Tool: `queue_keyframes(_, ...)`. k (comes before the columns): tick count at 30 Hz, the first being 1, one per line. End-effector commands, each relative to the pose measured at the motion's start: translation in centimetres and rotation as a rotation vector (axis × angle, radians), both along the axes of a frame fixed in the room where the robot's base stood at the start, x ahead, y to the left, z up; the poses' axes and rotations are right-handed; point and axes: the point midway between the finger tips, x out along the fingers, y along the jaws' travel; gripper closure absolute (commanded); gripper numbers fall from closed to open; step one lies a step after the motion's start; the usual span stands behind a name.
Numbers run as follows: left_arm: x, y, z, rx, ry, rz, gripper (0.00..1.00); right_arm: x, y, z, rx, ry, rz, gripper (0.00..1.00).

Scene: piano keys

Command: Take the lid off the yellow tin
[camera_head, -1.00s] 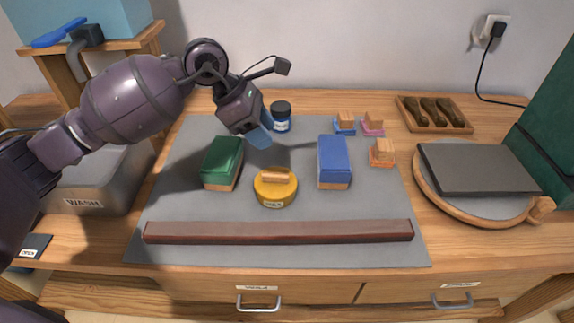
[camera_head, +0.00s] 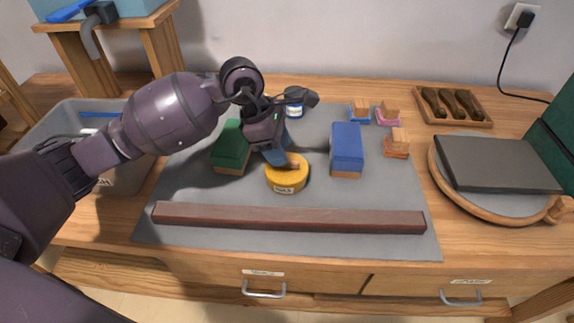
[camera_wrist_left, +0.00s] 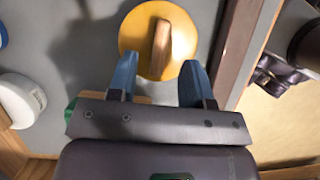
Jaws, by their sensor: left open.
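The yellow tin (camera_head: 287,180) stands on the grey mat, with a lid (camera_head: 277,167) on top that carries a wooden bar handle (camera_wrist_left: 160,46). The tin's front has a small white label. My left gripper (camera_head: 284,160) is just above and behind the tin, pointing down at it. In the left wrist view its blue fingers (camera_wrist_left: 158,84) are spread apart, with the tin's lid (camera_wrist_left: 181,37) beyond the tips and the handle lined up between them. Nothing is between the fingers. My right gripper is not in view.
A green block (camera_head: 229,150) is left of the tin and a blue block (camera_head: 346,147) right. A long brown bar (camera_head: 290,218) lies in front. A blue-labelled jar (camera_head: 294,107) stands behind. Small wooden-topped blocks (camera_head: 387,112) sit at the back right.

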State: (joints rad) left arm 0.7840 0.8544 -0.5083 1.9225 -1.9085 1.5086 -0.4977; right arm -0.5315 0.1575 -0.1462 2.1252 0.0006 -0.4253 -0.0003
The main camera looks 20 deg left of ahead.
Motion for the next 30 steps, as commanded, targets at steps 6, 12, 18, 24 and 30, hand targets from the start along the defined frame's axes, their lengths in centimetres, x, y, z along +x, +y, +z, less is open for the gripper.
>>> queue_keyframes(6,0.1,-1.0,-2.7,-0.001,0.004,-0.001,0.54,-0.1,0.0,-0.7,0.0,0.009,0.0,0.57)
queue_keyframes(12,0.2,-1.1,-2.9,0.0,0.0,0.0,0.54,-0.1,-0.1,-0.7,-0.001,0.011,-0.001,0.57)
queue_keyframes(18,0.2,-1.1,-2.8,0.0,0.0,0.0,0.68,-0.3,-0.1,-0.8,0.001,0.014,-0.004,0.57)
queue_keyframes(24,0.2,-1.1,-2.8,0.0,0.001,0.001,0.99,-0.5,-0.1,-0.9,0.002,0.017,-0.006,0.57)
queue_keyframes(30,0.2,-1.1,-2.8,0.0,0.0,0.0,1.0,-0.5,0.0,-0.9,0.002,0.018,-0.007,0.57)
